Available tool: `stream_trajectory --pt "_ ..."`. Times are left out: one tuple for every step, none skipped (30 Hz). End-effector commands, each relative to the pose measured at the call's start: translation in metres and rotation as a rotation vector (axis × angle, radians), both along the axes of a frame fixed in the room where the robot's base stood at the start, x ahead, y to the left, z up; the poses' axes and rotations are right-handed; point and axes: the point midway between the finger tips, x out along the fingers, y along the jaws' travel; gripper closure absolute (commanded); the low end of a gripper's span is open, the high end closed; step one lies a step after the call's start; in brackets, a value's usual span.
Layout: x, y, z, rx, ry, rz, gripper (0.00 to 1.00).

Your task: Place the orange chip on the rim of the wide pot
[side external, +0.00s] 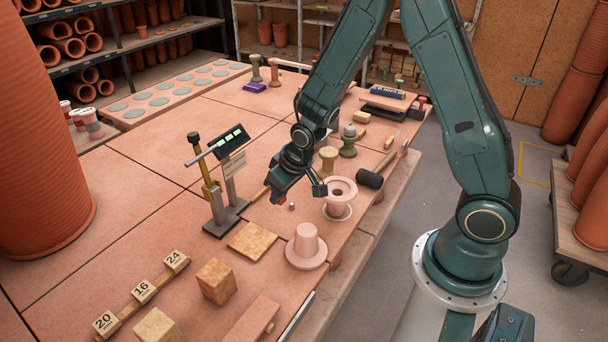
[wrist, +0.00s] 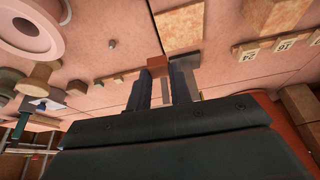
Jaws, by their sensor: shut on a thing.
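My gripper (side external: 280,193) hangs above the table, left of the pots. In the wrist view its two dark fingers (wrist: 170,80) are shut on the small orange chip (wrist: 157,62), which shows at their tips. The chip is only a small orange patch in the side view (side external: 281,198). A pink pot with a broad flat rim and a round central hole (side external: 341,186) stands upright to the right of my gripper, apart from it. I take it for the wide pot. Its rim also shows at the upper left of the wrist view (wrist: 52,38), and the rim looks bare.
A pink hat-shaped piece with a flange (side external: 306,244) stands in front of the pot. A small grey cylinder (side external: 292,206) lies near my gripper. A gauge stand (side external: 226,212) is to the left. A tan square slab (side external: 252,238) and a black-headed mallet (side external: 369,179) lie nearby.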

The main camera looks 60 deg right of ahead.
Motion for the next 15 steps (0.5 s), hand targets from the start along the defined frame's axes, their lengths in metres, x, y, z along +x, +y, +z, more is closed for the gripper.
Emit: stream_trajectory --pt "-0.001 -0.004 0.000 -0.001 0.000 -0.024 1.00" --pt "-0.002 -0.006 0.000 0.000 0.000 -0.043 1.00" --pt "-0.004 -0.010 0.000 0.000 0.000 -0.071 1.00" --pt "-0.005 -0.014 0.000 -0.001 0.000 -0.098 1.00" --pt "-0.007 -0.018 0.000 -0.001 0.001 -0.124 1.00" --pt "-0.009 -0.023 0.000 0.000 0.000 -0.164 1.00" --pt "-0.010 -0.028 0.001 -0.001 0.000 -0.196 1.00" --pt "-0.012 -0.032 0.001 -0.001 0.000 -0.231 1.00" --pt "-0.015 -0.039 0.001 0.000 0.000 -0.279 1.00" --pt "-0.017 -0.044 0.002 -0.001 -0.001 -0.317 1.00" --pt "-0.019 -0.048 0.002 0.000 0.000 -0.357 1.00" --pt "-0.023 -0.056 0.002 -0.001 0.000 -0.412 1.00" --pt "-0.025 -0.061 0.003 -0.001 0.000 -0.453 1.00" --pt "-0.028 -0.066 0.003 -0.001 0.000 -0.495 1.00" --pt "-0.031 -0.073 0.004 -0.001 -0.001 -0.550 1.00"
